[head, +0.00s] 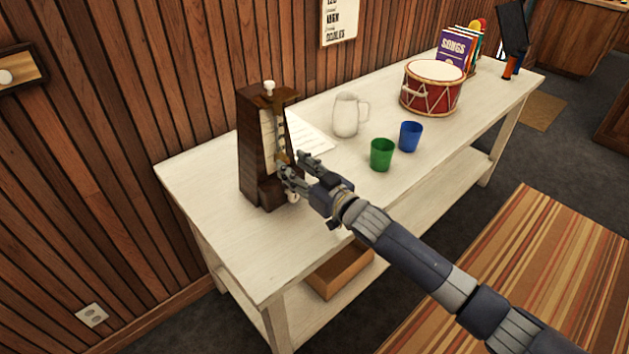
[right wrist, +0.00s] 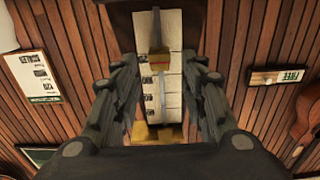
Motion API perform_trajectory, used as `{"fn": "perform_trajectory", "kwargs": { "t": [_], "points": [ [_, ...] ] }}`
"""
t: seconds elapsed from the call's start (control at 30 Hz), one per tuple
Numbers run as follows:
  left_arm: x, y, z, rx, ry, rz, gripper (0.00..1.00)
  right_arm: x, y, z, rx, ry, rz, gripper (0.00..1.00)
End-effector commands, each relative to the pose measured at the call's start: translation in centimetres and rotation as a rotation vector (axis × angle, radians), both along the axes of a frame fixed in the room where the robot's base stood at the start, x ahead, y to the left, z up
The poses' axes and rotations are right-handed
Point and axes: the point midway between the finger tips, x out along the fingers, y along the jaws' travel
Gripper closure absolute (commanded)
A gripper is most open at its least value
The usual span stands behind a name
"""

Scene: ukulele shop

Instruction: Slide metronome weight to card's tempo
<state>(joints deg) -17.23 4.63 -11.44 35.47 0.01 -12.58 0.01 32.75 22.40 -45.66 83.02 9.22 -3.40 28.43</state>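The dark wooden metronome (head: 256,150) stands upright at the near left end of the white table. Its cream scale and pendulum rod face my right arm. My right gripper (head: 295,162) is at the metronome's front. In the right wrist view its fingers (right wrist: 160,72) are apart, either side of rod and scale. Contact with the weight is unclear. A white sheet (head: 312,137), possibly the card, lies behind the metronome; its text is unreadable. My left gripper is out of view.
On the table (head: 230,235) are a white pitcher (head: 345,115), a green cup (head: 381,155), a blue cup (head: 411,136), a red drum (head: 432,90) and songbooks (head: 455,48). A wooden box (head: 340,272) is on the lower shelf. The near table corner is clear.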

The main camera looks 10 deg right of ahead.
Motion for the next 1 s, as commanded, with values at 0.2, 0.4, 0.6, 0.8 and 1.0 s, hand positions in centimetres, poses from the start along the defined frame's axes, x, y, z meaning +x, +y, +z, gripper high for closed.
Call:
{"fn": "perform_trajectory", "kwargs": {
  "t": [0.2,0.4,0.6,0.8,1.0],
  "points": [
    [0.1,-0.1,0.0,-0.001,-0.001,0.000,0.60,-3.7,-2.8,-0.1,0.000,0.002,-0.001,0.61],
    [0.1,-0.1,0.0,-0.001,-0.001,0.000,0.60,-6.0,-4.4,-0.1,0.000,0.002,-0.001,0.61],
    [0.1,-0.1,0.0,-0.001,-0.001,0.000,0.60,-6.7,-5.0,0.0,0.000,0.000,-0.001,0.61],
    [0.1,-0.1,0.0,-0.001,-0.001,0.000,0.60,-6.7,-4.9,0.0,0.000,0.000,-0.001,0.61],
    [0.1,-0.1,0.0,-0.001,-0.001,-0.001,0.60,-6.7,-4.9,0.0,0.000,0.000,-0.001,0.61]
  ]
}}
